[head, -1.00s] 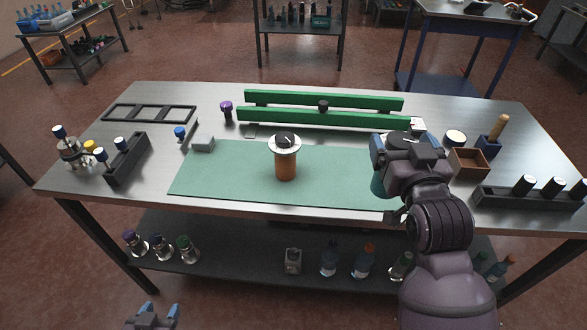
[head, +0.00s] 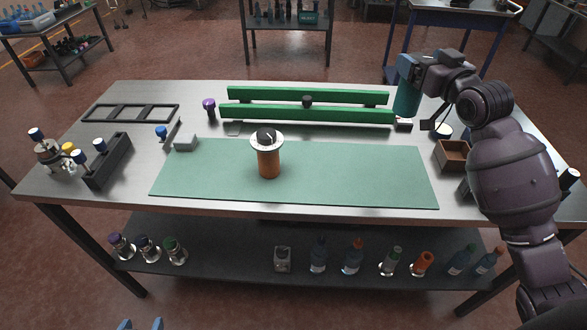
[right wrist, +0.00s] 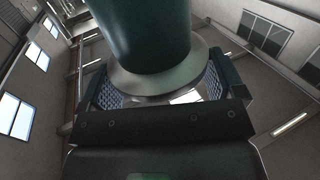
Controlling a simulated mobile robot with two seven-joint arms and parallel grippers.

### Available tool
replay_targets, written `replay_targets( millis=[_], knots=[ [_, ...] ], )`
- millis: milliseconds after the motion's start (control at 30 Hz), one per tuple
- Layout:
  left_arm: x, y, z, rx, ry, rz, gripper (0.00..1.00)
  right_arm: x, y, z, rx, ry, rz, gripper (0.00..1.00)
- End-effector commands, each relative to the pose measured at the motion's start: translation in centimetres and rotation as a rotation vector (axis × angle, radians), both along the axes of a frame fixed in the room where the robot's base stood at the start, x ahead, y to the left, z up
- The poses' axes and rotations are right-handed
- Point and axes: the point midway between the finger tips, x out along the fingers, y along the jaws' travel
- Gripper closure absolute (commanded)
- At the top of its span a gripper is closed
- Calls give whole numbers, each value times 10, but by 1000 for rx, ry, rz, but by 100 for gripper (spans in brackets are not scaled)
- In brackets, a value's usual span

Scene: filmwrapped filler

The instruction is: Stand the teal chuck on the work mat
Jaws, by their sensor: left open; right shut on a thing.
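The teal chuck (head: 406,97) is in my right gripper (head: 411,62), hanging roughly upright below it near the right end of the green rails. In the right wrist view the teal body (right wrist: 150,30) and its pale metal flange (right wrist: 158,80) show, with the finger pads on either side of the flange. The work mat (head: 350,180) is flat green on the table, left of and nearer than the chuck. My left gripper (head: 140,324) shows only its blue fingertips at the bottom edge; it is open, empty and apart from the table.
An orange-brown chuck (head: 268,163) with a white flange stands on the mat's middle. The right half of the mat is clear. Green rails (head: 305,112) lie behind it. A brown box (head: 452,156) stands to the right, and a black rack (head: 108,160) to the left.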

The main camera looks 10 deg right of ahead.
Motion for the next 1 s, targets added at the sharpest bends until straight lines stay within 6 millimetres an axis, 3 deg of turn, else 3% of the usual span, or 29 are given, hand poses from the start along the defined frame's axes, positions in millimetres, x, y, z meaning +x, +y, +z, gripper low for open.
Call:
replay_targets(
  millis=[200, 367, 1000],
  knots=[
    [0, 0, 0, 0, 0, 0, 40, 4, -11, 13, 8, -11, 1, 85],
    [0, 0, -1, 0, 0, 0, 40, 4, -11, 4, 9, -8, 1, 85],
    [-2, 0, -15, 0, 8, 0, 40, 4, -10, -118, 7, -6, 1, 85]
  ],
)
